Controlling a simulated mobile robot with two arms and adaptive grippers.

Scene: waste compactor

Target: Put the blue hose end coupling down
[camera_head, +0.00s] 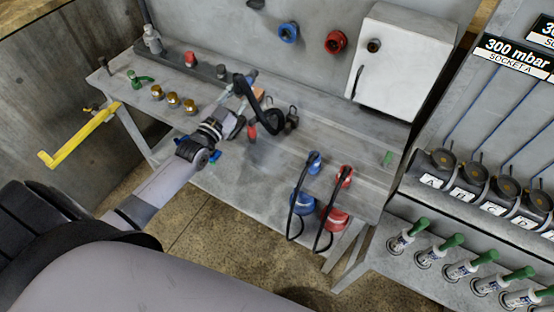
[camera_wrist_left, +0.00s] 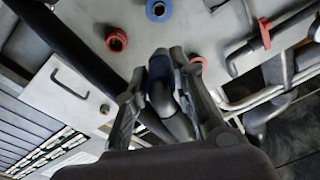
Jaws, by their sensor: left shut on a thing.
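My left gripper (camera_head: 243,92) is over the grey workbench (camera_head: 285,165), toward its back. In the left wrist view the gripper (camera_wrist_left: 162,85) is shut on a dark hose end with a blue collar, the blue hose end coupling (camera_wrist_left: 160,66). In the head view the black hose (camera_head: 268,122) curls down beside the gripper, and the coupling is mostly hidden by the fingers. I cannot tell whether it touches the bench. My right gripper is in neither view.
Blue (camera_head: 288,32) and red (camera_head: 334,42) wall sockets sit above the bench, beside a white box (camera_head: 402,65). Brass fittings (camera_head: 173,99) stand on the left. The bench middle has bare room.

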